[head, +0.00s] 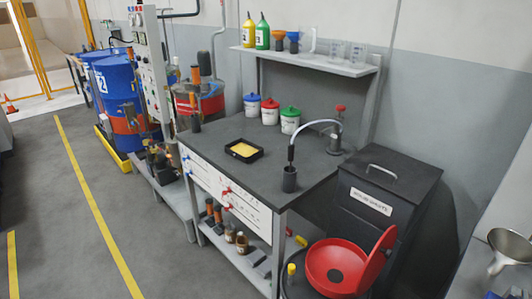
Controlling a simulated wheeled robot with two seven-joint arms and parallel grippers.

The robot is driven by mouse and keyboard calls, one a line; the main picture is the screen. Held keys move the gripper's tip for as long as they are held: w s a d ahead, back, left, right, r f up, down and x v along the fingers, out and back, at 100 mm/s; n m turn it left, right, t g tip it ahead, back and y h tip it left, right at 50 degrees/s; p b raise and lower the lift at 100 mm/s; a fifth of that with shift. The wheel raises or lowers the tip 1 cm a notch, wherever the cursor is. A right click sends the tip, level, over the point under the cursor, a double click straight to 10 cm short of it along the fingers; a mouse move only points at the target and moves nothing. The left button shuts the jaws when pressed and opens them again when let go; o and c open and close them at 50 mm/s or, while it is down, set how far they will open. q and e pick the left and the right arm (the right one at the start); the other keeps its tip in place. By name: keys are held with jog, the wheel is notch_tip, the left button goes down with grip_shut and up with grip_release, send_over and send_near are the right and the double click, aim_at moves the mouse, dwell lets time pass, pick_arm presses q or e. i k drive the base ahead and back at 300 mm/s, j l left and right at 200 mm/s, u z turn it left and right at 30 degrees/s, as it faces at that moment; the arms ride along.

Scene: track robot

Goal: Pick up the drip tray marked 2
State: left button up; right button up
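A shallow black tray (236,157) with a yellow inside lies flat on the dark workbench top (215,140), left of its middle. I cannot read any number on it, so I cannot tell whether it is the drip tray marked 2. A blue and red drum (113,85) at the left carries a white 2. Neither of my grippers shows in the head view.
Three white tubs (270,117) with coloured lids stand at the bench's back. A curved tap (318,123) and dark cup (289,180) are at its right. A red open-lidded bin (332,265) and dark waste bin (385,215) stand right. The left floor is clear.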

aim_at(245, 151)
jog(key=i+j+z, duration=0.15)
jog(key=z, duration=0.2)
jog(key=i+j+z, duration=0.15)
jog(key=z, duration=0.2)
jog(key=i+j+z, duration=0.1)
jog(key=z, duration=0.25)
jog(key=i+j+z, duration=0.1)
jog(key=j, duration=0.35)
jog(key=i+j, duration=0.15)
jog(key=j, duration=0.25)
jog(key=i+j+z, duration=0.15)
jog(key=j, duration=0.3)
jog(key=i+j, duration=0.1)
jog(key=j, duration=0.35)
jog(key=z, duration=0.05)
